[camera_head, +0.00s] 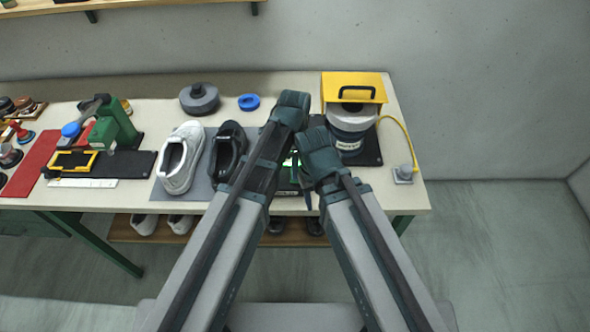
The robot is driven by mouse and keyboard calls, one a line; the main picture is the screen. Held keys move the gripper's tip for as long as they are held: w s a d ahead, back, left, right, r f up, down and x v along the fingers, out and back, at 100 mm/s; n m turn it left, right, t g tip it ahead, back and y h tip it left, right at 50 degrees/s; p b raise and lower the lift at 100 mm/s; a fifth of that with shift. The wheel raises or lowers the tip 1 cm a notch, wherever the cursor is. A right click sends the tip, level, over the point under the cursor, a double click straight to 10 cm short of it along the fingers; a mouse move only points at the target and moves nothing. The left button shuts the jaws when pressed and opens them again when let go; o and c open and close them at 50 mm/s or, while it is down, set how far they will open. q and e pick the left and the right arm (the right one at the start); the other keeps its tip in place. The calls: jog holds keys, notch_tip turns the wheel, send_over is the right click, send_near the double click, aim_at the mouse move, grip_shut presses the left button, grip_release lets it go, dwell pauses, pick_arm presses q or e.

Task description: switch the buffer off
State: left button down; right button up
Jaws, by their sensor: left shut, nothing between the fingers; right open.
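The buffer (350,138) stands at the right end of the bench. It is a grey drum with a white label, under a yellow hood (377,85) with a black handle. A yellow cable (402,134) runs from it to a small grey box (403,175) at the bench's right edge; I cannot tell which part is the switch. My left gripper (290,108) is shut and empty, just left of the buffer. My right gripper (318,145) is open, in front and left of the buffer, partly overlapping it in view. The fingertips are mostly hidden behind the wrists.
A white shoe (180,157) and a black shoe (228,152) stand on a grey mat left of my arms. A dark round pot (199,97) and a blue ring (249,102) lie behind them. A green device (115,122) stands further left. Bare bench surrounds the grey box.

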pick_arm(q)
jog(key=shift+s+f, duration=0.2)
jog(key=shift+w+r, duration=0.1)
jog(key=shift+w, duration=0.1)
jog(key=shift+w+r, duration=0.15)
jog(key=shift+w, duration=0.55)
notch_tip(320, 180, up, 14)
jog(key=w+p, duration=0.1)
jog(key=p, duration=1.3)
jog(key=shift+w, duration=0.25)
